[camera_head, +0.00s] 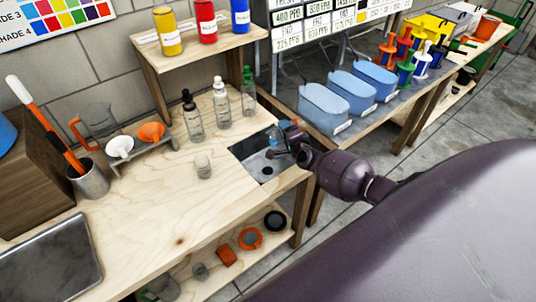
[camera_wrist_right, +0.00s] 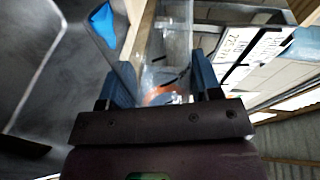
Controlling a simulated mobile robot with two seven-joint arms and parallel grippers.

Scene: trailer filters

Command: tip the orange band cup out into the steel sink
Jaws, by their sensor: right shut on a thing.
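The steel sink (camera_head: 243,151) is set into the right end of the wooden bench, with a dark drain in its floor. My right gripper (camera_head: 287,138) is over the sink's right side in the head view. In the right wrist view its two blue fingers (camera_wrist_right: 162,78) are shut on a clear cup with an orange band (camera_wrist_right: 158,95). The wrist view is strongly tilted, and grey metal, probably the sink, fills its left side. The cup is mostly hidden by the gripper in the head view; its exact tilt and contents cannot be told. My left gripper is not in view.
A small clear cup (camera_head: 203,167) stands on the bench left of the sink. Several dropper bottles (camera_head: 221,104) stand behind it. A blue-tipped part (camera_wrist_right: 103,24) is close to the fingers.

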